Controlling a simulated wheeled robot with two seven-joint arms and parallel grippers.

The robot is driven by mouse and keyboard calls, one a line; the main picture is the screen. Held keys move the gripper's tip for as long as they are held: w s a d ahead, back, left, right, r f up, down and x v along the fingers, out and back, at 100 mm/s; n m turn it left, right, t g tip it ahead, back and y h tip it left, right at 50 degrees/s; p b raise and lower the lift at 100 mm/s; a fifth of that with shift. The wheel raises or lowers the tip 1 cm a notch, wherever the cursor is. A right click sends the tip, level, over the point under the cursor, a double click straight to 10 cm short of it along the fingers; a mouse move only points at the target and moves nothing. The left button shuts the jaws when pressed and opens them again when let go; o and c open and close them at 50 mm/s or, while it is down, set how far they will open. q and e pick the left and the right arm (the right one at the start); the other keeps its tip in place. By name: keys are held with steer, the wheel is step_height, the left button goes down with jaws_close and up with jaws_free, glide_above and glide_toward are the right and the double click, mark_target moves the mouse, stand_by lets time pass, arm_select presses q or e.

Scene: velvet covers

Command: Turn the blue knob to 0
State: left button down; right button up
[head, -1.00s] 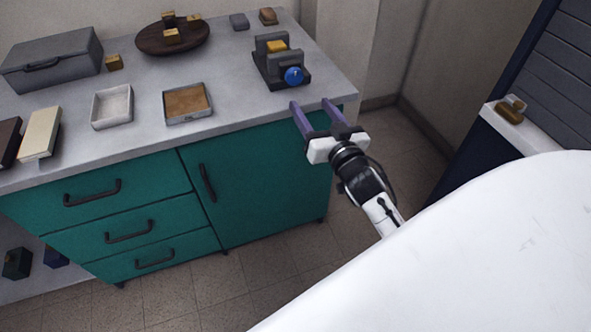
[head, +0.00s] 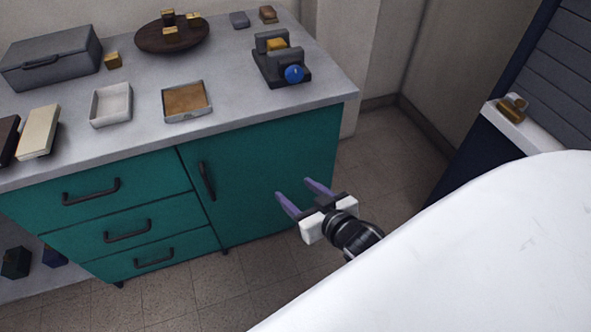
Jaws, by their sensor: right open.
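The blue knob (head: 294,74) is on the front of a dark grey device (head: 273,50) with a yellow block (head: 277,44) between its upright plates. The device stands near the right end of the grey counter. A small light mark shows on the knob, but its setting is too small to read. My right gripper (head: 304,192) is open and empty, its purple fingers apart. It shows below the knob in the picture, in front of the green cabinet door, and is clear of the device. My left gripper is not in view.
On the counter (head: 240,100) are a grey case (head: 52,58), a round brown board (head: 172,38) with small blocks, a white tray (head: 111,104) and a brown-bottomed tray (head: 187,101). Green cabinet doors and drawers (head: 262,165) lie below. Floor is open to the right.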

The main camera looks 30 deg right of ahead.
steer(key=s+a+f+n+g+y, duration=0.1)
steer(key=s+a+f, duration=0.3)
steer(key=s+f, duration=0.1)
steer(key=shift+s+a+g, duration=0.35)
steer(key=shift+g, duration=0.05)
steer(key=s+a+f+n+g+y, duration=0.2)
steer(key=s+a+f, duration=0.2)
steer(key=s, duration=0.5)
steer(key=shift+a+f+g, duration=0.2)
steer(key=shift+a+g, duration=0.2)
steer(key=shift+a, duration=0.85)
